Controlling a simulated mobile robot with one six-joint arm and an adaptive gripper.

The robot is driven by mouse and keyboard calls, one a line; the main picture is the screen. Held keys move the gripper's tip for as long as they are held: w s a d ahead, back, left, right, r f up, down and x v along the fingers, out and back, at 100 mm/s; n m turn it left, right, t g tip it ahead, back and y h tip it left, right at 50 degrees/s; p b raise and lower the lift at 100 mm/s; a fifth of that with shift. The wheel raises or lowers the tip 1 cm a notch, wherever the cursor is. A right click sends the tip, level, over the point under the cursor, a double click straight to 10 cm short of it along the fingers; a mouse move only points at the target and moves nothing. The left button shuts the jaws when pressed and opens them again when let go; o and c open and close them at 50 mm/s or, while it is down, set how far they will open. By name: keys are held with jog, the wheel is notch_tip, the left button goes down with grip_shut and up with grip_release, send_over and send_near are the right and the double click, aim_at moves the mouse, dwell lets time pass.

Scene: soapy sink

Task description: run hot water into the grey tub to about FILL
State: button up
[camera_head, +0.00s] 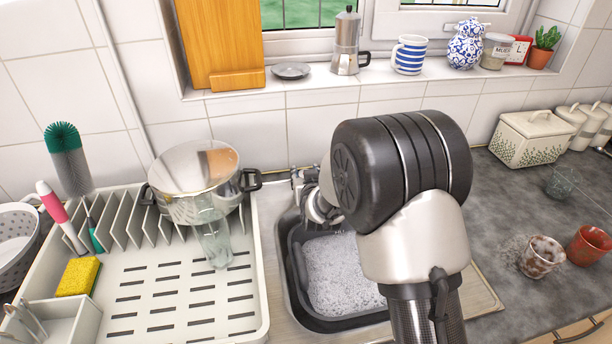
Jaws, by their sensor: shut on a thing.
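The grey tub (298,262) sits in the steel sink, its right part hidden behind my arm. White suds (340,272) cover what shows of its inside, so the water level is hard to read. The tap (297,178) stands at the back of the sink, mostly hidden by my gripper and arm. My gripper (318,204) is at the tap, above the tub's back edge, and appears shut on part of the tap. Its fingertips are small and partly hidden. I cannot see the spout's end or any running water.
On the right counter are a speckled cup (541,257), a red-brown cup (588,245) and a bread bin (533,138).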

jog(key=shift+a+r+m+h+p, duration=0.15)
jog(key=shift+r+m+h+p, duration=0.1)
jog(key=shift+m+h+p, duration=0.7)
jog(key=shift+h, duration=0.35)
jog(key=shift+f+m, duration=0.15)
jog(key=shift+m, duration=0.1)
jog(key=o, duration=1.1)
jog(key=shift+c, duration=0.2)
jog(key=shift+f, duration=0.1)
jog(key=v, duration=1.2)
